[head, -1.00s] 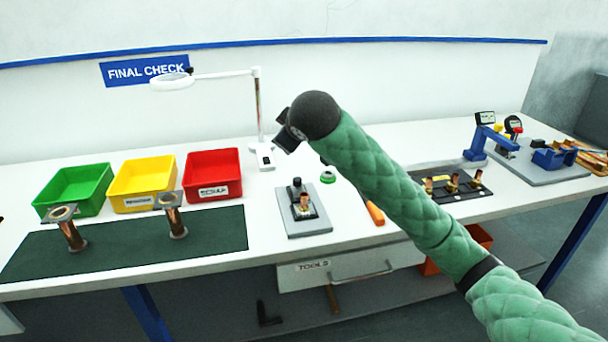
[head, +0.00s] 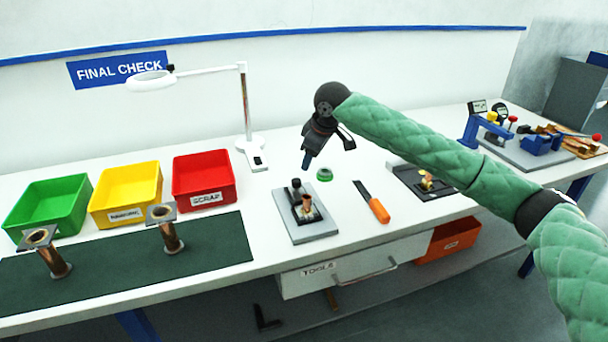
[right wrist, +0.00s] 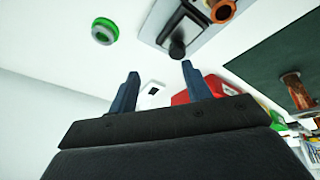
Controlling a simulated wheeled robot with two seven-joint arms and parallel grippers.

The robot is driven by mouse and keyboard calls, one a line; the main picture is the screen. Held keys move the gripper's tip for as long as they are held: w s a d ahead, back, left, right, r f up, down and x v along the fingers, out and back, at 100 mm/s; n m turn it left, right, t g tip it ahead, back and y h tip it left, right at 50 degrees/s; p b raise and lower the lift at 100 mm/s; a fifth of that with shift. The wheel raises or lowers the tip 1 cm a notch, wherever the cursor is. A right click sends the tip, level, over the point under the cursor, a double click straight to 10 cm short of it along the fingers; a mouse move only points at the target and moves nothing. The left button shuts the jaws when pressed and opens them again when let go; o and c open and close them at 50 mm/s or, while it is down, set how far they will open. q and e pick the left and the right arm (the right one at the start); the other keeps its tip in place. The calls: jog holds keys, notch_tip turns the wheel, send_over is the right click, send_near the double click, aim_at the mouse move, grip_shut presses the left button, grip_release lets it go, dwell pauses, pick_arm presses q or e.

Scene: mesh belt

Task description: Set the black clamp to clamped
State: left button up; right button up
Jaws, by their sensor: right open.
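The black clamp (head: 297,191) sits on a grey base plate (head: 318,228) near the front middle of the bench, with a small copper part (head: 307,204) in it. Its black knob stands up at the back of the fixture. In the right wrist view the black clamp (right wrist: 183,25) shows at the top, with a dark round knob and a copper ring beside it. My right gripper (head: 308,163) is open and empty, above the bench behind the clamp and apart from it. Its two blue fingers (right wrist: 158,68) are spread in the wrist view. My left gripper is not in view.
A green ring (head: 324,174) and an orange-handled tool (head: 378,207) lie near the clamp. Green, yellow and red bins (head: 204,181) stand left, behind a dark mat (head: 120,262) with two copper parts. A magnifier lamp (head: 247,120) stands behind. A black tray lies right, under my arm.

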aim_at(297, 180)
jog(key=shift+g+y, duration=0.7)
jog(key=x, duration=0.2)
jog(key=p+x, duration=0.1)
jog(key=x, duration=0.1)
jog(key=a+x, duration=0.1)
jog(key=x, duration=0.2)
jog(key=shift+s+r+p, duration=0.1)
jog(key=shift+s+p, duration=0.25)
jog(key=shift+s, duration=0.05)
jog(key=shift+w+a+f, duration=0.1)
jog(key=shift+a+f, duration=0.1)
jog(key=shift+f, duration=0.45)
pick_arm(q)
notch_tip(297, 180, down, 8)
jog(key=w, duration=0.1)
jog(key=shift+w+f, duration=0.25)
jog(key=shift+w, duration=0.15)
pick_arm(e)
jog(key=shift+c, duration=0.2)
